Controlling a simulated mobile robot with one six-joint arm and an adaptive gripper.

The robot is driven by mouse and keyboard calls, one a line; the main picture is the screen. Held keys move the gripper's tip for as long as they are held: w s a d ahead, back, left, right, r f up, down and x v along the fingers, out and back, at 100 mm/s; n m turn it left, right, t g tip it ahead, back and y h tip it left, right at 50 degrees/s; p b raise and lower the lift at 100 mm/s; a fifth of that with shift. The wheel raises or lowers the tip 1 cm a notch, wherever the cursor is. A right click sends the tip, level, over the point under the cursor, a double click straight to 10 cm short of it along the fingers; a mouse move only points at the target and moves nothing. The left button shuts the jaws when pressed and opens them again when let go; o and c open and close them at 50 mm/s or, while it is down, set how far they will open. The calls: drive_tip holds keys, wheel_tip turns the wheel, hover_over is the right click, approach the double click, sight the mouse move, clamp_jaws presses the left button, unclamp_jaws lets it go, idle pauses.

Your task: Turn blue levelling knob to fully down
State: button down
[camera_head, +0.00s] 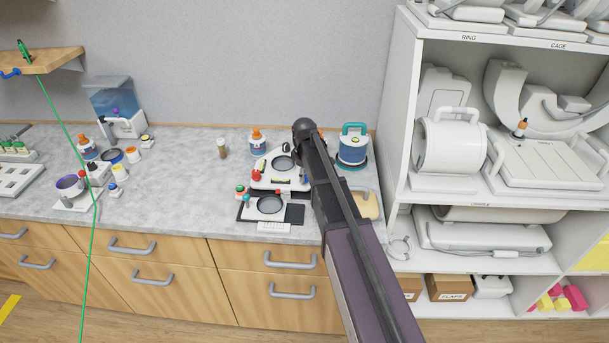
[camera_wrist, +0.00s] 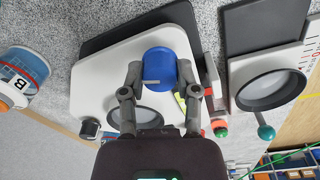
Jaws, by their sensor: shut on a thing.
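The blue levelling knob (camera_wrist: 160,62) is a short blue cylinder with a pale line across its face, in the wrist view. My gripper (camera_wrist: 160,78) has one finger on each side of it and is shut on it. The knob is on the white levelling plate (camera_wrist: 95,92), which has a round dark-rimmed window, partly hidden by my gripper, and a black knob (camera_wrist: 90,127) at its corner. In the head view the plate (camera_head: 262,184) lies on the counter with a red knob (camera_head: 256,175).
A smaller unit with a round window (camera_wrist: 270,90) and teal-ended lever (camera_wrist: 265,131) sits beside the plate. An orange-capped bottle (camera_head: 257,143) and a blue-and-white canister (camera_head: 353,147) stand behind. A white shelf unit (camera_head: 400,100) rises at right. The counter's middle (camera_head: 180,190) is clear.

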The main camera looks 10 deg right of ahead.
drive_tip(key=m, duration=0.5)
drive_tip(key=shift+s+m, duration=0.1)
drive_tip(key=shift+m, duration=0.2)
drive_tip(key=m, duration=1.3)
drive_tip(key=shift+m, duration=0.3)
drive_tip(key=m, duration=1.2)
drive_tip(key=shift+m, duration=2)
